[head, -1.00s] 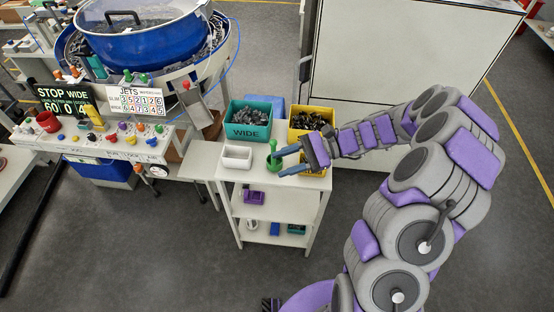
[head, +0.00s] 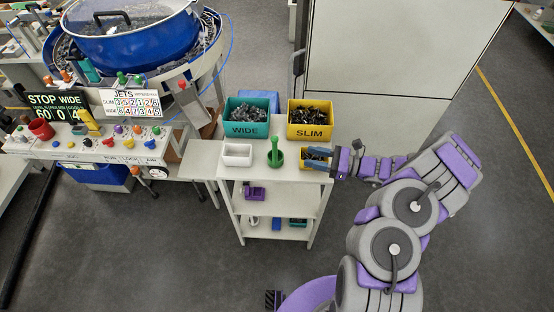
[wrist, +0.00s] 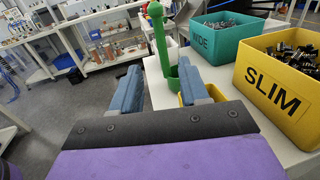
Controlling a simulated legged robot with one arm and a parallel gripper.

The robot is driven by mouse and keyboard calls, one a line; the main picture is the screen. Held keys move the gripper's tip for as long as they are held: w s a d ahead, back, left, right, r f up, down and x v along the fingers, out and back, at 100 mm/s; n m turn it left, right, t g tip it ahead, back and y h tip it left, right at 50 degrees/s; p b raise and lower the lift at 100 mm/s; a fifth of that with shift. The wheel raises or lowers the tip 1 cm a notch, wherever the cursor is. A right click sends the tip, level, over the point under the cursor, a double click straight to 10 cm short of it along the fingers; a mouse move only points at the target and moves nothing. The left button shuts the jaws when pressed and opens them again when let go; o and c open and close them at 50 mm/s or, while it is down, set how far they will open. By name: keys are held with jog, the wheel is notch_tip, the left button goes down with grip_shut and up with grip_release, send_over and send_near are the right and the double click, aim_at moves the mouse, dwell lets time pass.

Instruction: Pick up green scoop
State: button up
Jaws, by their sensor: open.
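The green scoop (head: 275,157) stands on the white table, its handle upright above a round cup. In the wrist view the green scoop (wrist: 157,38) shows beyond my fingertips, its handle rising between them in the picture. My gripper (head: 312,159) is to the right of the scoop in the head view, pointing left at it with clear space between. In the wrist view my gripper (wrist: 160,72) is open, with nothing between its two blue fingers. The lower scoop is partly hidden by the right finger there.
A teal WIDE bin (head: 246,130) and a yellow SLIM bin (head: 310,132) with dark parts stand behind the scoop. A white tray (head: 237,162) lies left of it. A smaller yellow bin (head: 311,166) is under my gripper, partly hidden. Shelves below hold small items.

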aim_at(274, 148)
jog(key=shift+w+b+x, duration=0.1)
jog(key=shift+b+x, duration=0.75)
jog(key=shift+x, duration=2.2)
jog(key=shift+w+b+x, duration=0.15)
jog(key=shift+b+x, duration=0.65)
jog(key=shift+x, duration=2.25)
jog(key=shift+a+f, duration=0.1)
jog(key=shift+a, duration=0.55)
jog(key=shift+d, duration=0.35)
jog(key=c, duration=0.7)
grip_shut()
jog(key=shift+a, duration=0.1)
jog(key=shift+a, duration=0.15)
